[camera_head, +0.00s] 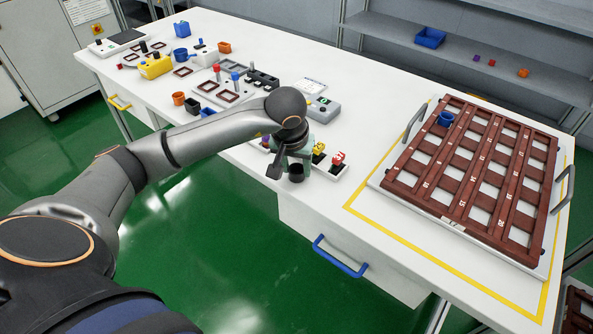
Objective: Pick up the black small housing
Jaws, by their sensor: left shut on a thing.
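My left arm reaches in from the left, and my left gripper (288,167) is above the table's front edge. It is shut on a small black housing (296,174), a dark cup-like piece low between the fingers. The fingers and wrist partly hide the grip. Another black piece (192,106) sits farther left on the table, beside an orange cup. My right gripper is not in view.
A brown slotted tray (437,188) with a blue cup (446,118) in it fills the table's right side, inside yellow tape. Small parts crowd the left side; the table between holder and tray is clear.

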